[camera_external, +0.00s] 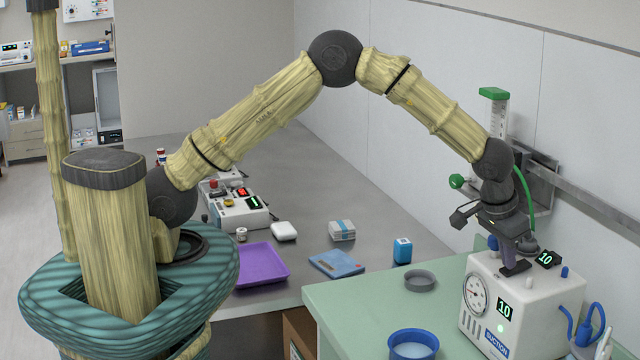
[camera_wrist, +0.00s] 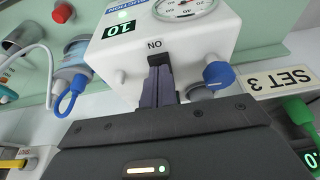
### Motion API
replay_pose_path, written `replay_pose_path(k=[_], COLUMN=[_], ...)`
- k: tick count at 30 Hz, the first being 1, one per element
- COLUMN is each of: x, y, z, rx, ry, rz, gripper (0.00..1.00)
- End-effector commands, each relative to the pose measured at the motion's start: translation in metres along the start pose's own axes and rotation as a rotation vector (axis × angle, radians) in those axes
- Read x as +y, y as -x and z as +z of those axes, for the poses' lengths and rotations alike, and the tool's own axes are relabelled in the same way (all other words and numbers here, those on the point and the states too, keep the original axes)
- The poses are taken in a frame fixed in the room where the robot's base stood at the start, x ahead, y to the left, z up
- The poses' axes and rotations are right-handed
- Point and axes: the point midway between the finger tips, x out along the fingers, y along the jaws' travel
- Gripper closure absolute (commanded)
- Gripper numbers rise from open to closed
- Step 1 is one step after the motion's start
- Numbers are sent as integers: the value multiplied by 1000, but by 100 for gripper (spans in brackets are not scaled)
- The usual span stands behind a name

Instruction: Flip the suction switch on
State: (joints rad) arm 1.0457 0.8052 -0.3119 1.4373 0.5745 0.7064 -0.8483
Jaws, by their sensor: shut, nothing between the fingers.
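The suction unit (camera_external: 530,300) is a white box on the green-topped counter at the right, with a round gauge, a lit green "10" display and a small green light. It also shows upside down in the wrist view (camera_wrist: 215,55). My gripper (camera_external: 513,268) is at the top of the unit, pointing down. In the wrist view my gripper's fingers (camera_wrist: 158,88) are shut together, their tips at a black part beside the letters "ON". The switch is mostly hidden by the fingers, so I cannot tell its position or whether they touch it.
A blue-rimmed bowl (camera_external: 413,340) and a grey dish (camera_external: 420,280) stand on the green counter. A blue knob (camera_wrist: 218,73) is beside the fingers. A green-capped flowmeter (camera_external: 494,105) hangs on the wall rail behind. A purple tray (camera_external: 262,264) lies on the grey bench.

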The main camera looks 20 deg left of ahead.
Motion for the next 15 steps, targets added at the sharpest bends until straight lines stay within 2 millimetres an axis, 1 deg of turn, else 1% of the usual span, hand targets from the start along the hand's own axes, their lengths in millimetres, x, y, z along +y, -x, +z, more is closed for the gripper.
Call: replay_pose_path(k=[9,15], x=[0,0], y=[3,2], z=[-13,-13], rx=[0,0], ry=[1,0], rz=[0,0], gripper=[100,100])
